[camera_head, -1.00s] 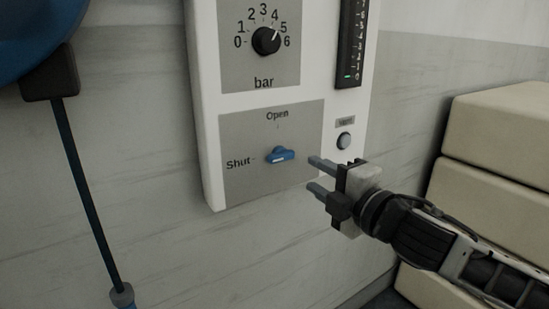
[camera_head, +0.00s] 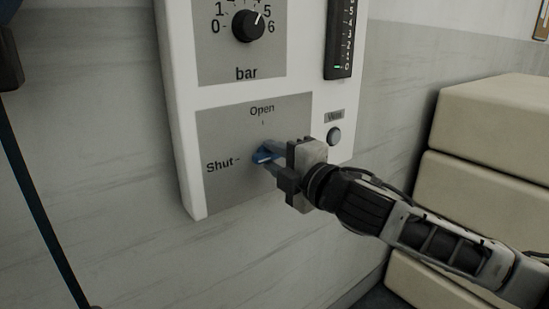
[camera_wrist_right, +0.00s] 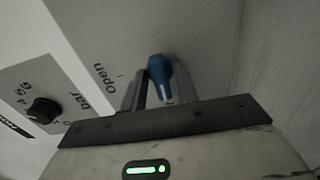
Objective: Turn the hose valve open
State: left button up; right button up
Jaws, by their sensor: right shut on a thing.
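The blue hose valve handle (camera_head: 263,154) sits on the lower grey plate of the white wall panel, between the "Shut" mark at its left and the "Open" mark above it. Its visible end points toward "Shut". My right gripper (camera_head: 272,157) is at the handle, with its fingers on either side and shut on it. In the right wrist view the blue handle (camera_wrist_right: 160,75) lies between the two fingers (camera_wrist_right: 165,95), with a white mark at its near end. The fingers partly hide the handle in the head view. My left gripper is not in view.
A black bar dial (camera_head: 248,26) is above the valve, its pointer near 5. A round grey button (camera_head: 334,136) and a vertical gauge (camera_head: 341,40) are at the panel's right. Cream stacked blocks (camera_head: 490,130) stand at right. A dark hose (camera_head: 40,210) hangs at left.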

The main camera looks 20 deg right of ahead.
jog(key=shift+m, duration=0.3)
jog(key=shift+c, duration=0.3)
jog(key=shift+m+p, duration=0.55)
jog(key=shift+m, duration=0.05)
jog(key=shift+r+m+p, duration=0.1)
jog(key=shift+m+p, duration=0.65)
jog(key=shift+m, duration=0.45)
jog(key=m+p, duration=0.3)
jog(key=m, duration=0.1)
jog(key=shift+r+m, duration=0.1)
jog(key=shift+m, duration=0.2)
jog(key=m+p, duration=0.7)
jog(key=m, duration=0.1)
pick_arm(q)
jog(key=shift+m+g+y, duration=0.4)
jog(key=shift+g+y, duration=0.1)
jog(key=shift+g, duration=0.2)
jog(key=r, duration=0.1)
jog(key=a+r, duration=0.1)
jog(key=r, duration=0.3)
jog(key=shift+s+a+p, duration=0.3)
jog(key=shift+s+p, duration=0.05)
pick_arm(e)
jog(key=shift+m, duration=0.5)
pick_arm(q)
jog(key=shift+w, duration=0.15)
